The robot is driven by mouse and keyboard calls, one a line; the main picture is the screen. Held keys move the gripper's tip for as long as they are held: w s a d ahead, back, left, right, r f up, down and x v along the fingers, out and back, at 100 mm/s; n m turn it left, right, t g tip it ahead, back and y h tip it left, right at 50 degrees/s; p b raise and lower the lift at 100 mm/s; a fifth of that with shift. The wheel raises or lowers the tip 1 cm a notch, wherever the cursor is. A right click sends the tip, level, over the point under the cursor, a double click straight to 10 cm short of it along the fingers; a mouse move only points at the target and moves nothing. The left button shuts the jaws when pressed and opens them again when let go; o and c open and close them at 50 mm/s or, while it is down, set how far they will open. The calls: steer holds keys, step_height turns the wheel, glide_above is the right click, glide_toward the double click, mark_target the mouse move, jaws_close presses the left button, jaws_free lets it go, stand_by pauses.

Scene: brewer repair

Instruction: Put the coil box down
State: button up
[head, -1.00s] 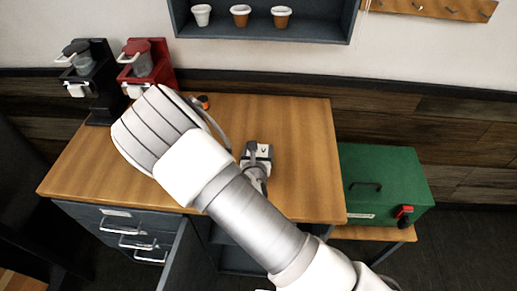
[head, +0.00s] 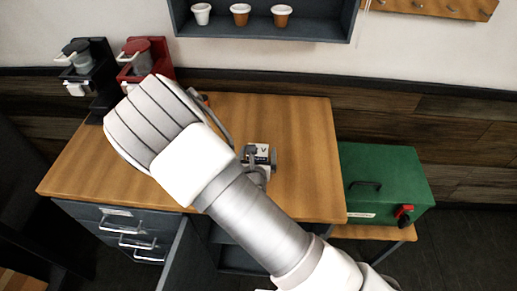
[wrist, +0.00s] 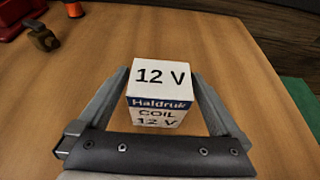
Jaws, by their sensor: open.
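The coil box is a small white box with a blue band, marked "12 V" and "Haldruk COIL 12 V". In the wrist view the coil box (wrist: 160,76) stands upright on the wooden tabletop, between the fingers of my gripper (wrist: 161,84). The fingers are open, one on each side of the box, with a narrow gap showing on both sides. In the head view the coil box (head: 263,151) shows near the middle of the table (head: 305,150), with my gripper (head: 259,158) around it. My arm hides part of the tabletop.
A black brewer (head: 98,85) and a red brewer (head: 160,70) stand at the back left. A small brass-coloured part (wrist: 42,37) lies at the wrist view's upper left. A green case (head: 385,175) stands right of the table. The tabletop right of the box is clear.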

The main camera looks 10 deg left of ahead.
steer(key=v, duration=0.9)
steer(key=shift+s+b, duration=0.15)
steer(key=shift+b, duration=0.15)
steer(key=s+d+r+m+g+h, duration=0.1)
steer(key=d+r+m+g+h, duration=0.15)
steer(key=d+r+m, duration=0.4)
steer(key=s+d+r+m+g+h, duration=0.1)
steer(key=d+r+m+g+h, duration=0.2)
steer(key=d+m, duration=0.55)
steer(key=d+r+m+g+h, duration=0.2)
steer(key=d+r+m+h, duration=0.35)
steer(key=d, duration=0.35)
steer(key=s+d+r+m+g+y, duration=0.3)
steer(key=s+m+y, duration=0.1)
steer(key=s+m, duration=0.45)
steer(key=s+a+r+m+t+y, duration=0.2)
steer(key=s+a+r+m+y, duration=0.2)
steer(key=a+r+m+y, duration=0.1)
step_height(320, 180, up, 3)
steer(key=m+y, duration=0.1)
steer(key=m, duration=0.1)
steer(key=shift+a+f+m+t, duration=0.2)
steer(key=shift+m+t, duration=0.1)
steer(key=shift+t, duration=0.05)
